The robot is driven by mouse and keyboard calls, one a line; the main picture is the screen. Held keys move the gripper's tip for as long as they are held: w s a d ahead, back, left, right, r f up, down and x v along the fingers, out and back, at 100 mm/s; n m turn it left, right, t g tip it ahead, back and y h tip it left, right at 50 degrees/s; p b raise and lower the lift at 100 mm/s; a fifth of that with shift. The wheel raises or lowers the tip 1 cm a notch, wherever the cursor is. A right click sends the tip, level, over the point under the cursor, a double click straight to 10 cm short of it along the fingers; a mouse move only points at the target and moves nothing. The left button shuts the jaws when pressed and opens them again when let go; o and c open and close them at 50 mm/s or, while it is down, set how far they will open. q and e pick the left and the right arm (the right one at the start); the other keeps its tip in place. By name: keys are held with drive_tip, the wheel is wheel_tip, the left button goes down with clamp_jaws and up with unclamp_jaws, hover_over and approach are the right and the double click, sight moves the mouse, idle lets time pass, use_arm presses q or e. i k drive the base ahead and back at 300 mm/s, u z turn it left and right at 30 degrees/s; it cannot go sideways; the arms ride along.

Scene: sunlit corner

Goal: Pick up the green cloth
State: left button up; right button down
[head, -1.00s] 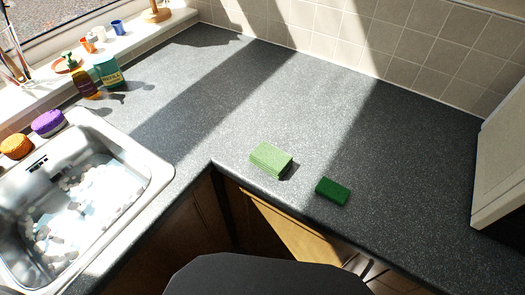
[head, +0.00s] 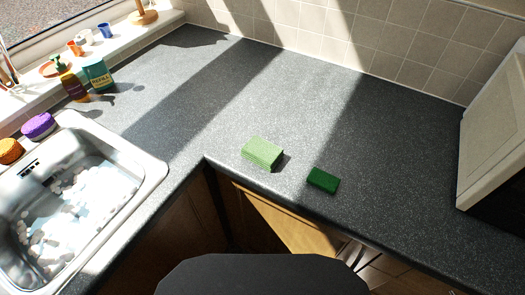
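A light green folded cloth (head: 262,152) lies on the dark speckled worktop (head: 215,125), close to its front edge near the inner corner. It looks like a small layered stack in sunlight. A smaller dark green block, like a sponge (head: 323,180), lies to its right in the shade, apart from it. Neither of my grippers shows in the head view.
A steel sink (head: 150,170) with foamy water is at the left, with purple (head: 38,126) and orange (head: 9,150) sponges on its rim. A white appliance (head: 490,140) stands at the right. The worktop behind the cloth is clear.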

sight(266, 155)
drive_tip(key=k, duration=0.5)
drive_tip(key=z, duration=2.2)
drive_tip(key=k, duration=0.75)
drive_tip(key=u, duration=0.65)
drive_tip(key=i, duration=0.25)
drive_tip(key=z, duration=0.1)
